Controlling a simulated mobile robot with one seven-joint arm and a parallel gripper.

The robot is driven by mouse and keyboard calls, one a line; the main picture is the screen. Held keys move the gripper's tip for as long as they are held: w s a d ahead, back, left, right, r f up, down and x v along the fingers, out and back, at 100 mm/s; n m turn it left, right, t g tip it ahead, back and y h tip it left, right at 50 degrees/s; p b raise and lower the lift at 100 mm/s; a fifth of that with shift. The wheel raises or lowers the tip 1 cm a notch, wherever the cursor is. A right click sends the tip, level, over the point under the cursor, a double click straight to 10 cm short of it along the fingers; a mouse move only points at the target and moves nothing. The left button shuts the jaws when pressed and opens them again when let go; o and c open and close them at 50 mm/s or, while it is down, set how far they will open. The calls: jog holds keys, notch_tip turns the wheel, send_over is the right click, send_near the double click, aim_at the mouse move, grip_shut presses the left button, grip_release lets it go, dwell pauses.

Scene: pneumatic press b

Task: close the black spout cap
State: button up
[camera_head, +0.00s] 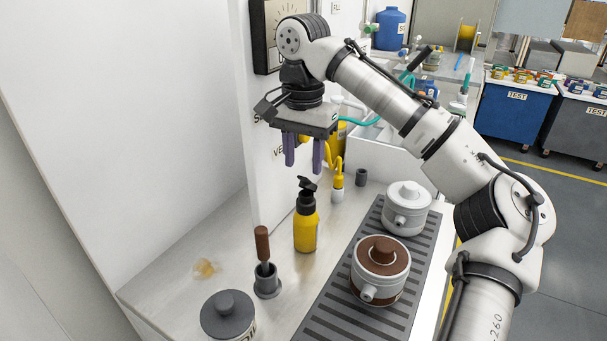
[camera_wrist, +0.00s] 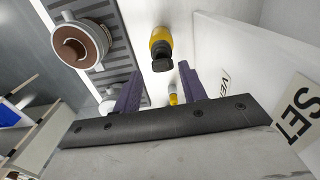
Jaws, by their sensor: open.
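A yellow bottle (camera_head: 306,233) with a black top stands upright on the light counter. Its black spout cap (camera_head: 308,184) sits at the top and looks tilted in the head view; I cannot tell its exact opening. My gripper (camera_head: 304,158) hangs with its purple fingers pointing down, above the cap and apart from it. The fingers are open with nothing between them. In the wrist view the yellow bottle (camera_wrist: 160,42) and its black cap (camera_wrist: 162,65) lie ahead, between the lines of the two fingers (camera_wrist: 159,76).
A smaller yellow bottle with a thin spout (camera_head: 337,180) stands just behind, near the wall. A grey holder with a brown-handled tool (camera_head: 266,283) is in front. Two lidded pots (camera_head: 380,270) (camera_head: 407,208) stand on the slotted grey mat (camera_head: 335,320) to the right. A dark-lidded jar (camera_head: 228,315) is nearest.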

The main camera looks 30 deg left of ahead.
aim_at(307, 182)
jog(key=shift+f, duration=1.65)
grip_shut()
